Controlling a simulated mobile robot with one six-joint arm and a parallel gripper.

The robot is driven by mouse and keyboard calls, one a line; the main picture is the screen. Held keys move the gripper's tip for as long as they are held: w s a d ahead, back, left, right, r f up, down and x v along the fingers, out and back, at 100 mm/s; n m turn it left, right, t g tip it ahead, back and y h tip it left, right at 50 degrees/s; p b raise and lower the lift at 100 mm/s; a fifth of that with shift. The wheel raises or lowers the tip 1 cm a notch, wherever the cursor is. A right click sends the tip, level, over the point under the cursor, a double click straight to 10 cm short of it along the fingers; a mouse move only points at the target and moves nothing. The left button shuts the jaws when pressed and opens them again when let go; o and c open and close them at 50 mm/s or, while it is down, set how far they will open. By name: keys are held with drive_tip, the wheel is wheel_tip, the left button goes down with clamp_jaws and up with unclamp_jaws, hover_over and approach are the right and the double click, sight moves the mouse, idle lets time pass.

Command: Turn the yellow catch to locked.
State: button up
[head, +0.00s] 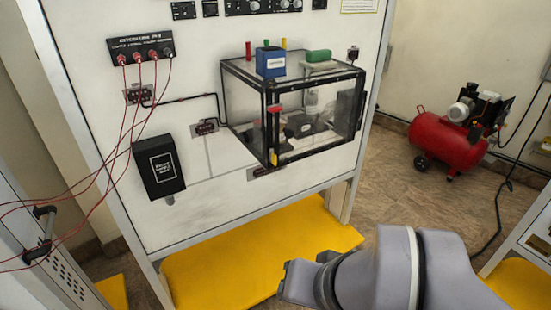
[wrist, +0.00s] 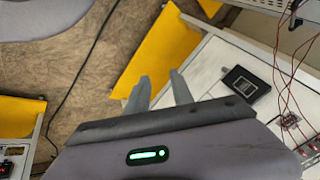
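The yellow catch (head: 274,158) is a small upright yellow piece low on the front corner post of a clear box (head: 320,128) with a black frame. The box is mounted on a white panel. Whether the catch is locked is too small to tell. My gripper (wrist: 159,83) shows in the wrist view with its two grey fingers apart and nothing between them. In the head view my arm is at the bottom right, below and well apart from the box. The catch is not visible in the wrist view.
A red piece (head: 274,110) sits above the catch on the same post. A black unit (head: 159,166) and red cables are at left. A yellow shelf (head: 225,265) lies below the panel.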

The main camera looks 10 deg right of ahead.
drive_tip(key=s+a+r+m+g+y+p, duration=0.2)
drive_tip(key=a+m+g+y+p, duration=0.2)
drive_tip(key=a+g+y+p, duration=0.35)
drive_tip(key=w+r+m+t+y+p, duration=0.5)
drive_tip(key=w+r+m+y+p, duration=0.1)
drive_tip(key=w+m, duration=0.15)
drive_tip(key=w+d+f+m+t+h+p, duration=0.2)
drive_tip(key=w+d+m+t+h+p, duration=0.2)
drive_tip(key=w+d+m+t, duration=0.65)
drive_tip(key=d+f+m+t+h, duration=0.4)
drive_tip(key=d+f+m+h, duration=0.2)
drive_tip(key=d, duration=0.1)
drive_tip(key=b, duration=0.5)
approach(276, 160)
drive_tip(key=x, duration=0.7)
drive_tip(key=shift+p, duration=0.35)
drive_tip(key=shift+x, duration=0.75)
clamp_jaws()
